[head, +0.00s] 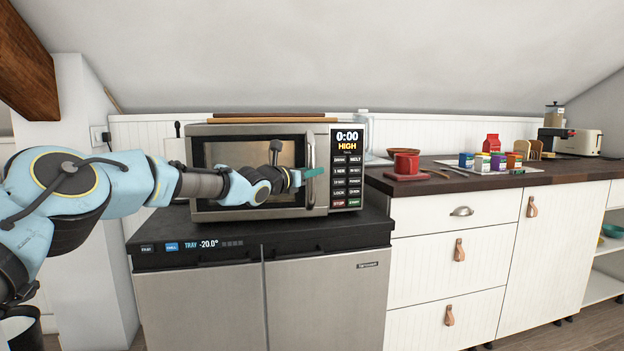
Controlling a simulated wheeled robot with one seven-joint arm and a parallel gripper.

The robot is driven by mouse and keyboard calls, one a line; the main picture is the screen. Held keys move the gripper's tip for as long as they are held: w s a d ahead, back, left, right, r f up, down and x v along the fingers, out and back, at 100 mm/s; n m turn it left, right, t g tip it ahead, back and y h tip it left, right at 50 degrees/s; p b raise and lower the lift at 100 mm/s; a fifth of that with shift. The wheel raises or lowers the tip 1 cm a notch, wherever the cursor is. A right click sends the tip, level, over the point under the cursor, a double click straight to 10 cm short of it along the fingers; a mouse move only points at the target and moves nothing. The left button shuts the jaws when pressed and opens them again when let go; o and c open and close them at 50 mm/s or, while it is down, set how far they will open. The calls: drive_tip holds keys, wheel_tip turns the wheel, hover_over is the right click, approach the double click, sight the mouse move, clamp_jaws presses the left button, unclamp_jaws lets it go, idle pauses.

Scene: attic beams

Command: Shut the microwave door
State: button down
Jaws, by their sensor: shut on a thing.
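The microwave (347,205) stands on a dark-topped steel unit. Its door (225,214) looks flush or nearly flush with the front; I cannot tell whether a small gap remains. The upright door handle (310,195) is on the door's right side, beside the control panel (347,168), which reads 0:00 HIGH. My arm reaches in from the left across the door window. My gripper (313,172) is at the handle, its teal fingers shut on it around mid-height. The fingers hide that part of the handle, and my wrist covers part of the window.
The steel unit (325,305) has a black top with free strips before the microwave. On the right, a dark counter (560,172) holds a red mug (406,163), a tray of jars (490,167) and a toaster (578,142). A sloped ceiling and wooden beam (28,65) are overhead.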

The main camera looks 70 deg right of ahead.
drive_tip(key=shift+w+d, duration=0.3)
drive_tip(key=shift+d, duration=0.1)
drive_tip(key=c, duration=0.8)
unclamp_jaws()
drive_tip(key=shift+o, duration=0.2)
drive_tip(key=shift+w+a+f+b, duration=0.15)
drive_tip(key=shift+a+b, duration=0.3)
drive_tip(key=shift+b, duration=0.35)
drive_tip(key=b+v, duration=0.4)
drive_tip(key=v, duration=0.5)
drive_tip(key=shift+a+b, duration=0.3)
drive_tip(key=shift+a, duration=0.1)
drive_tip(key=shift+w, duration=0.1)
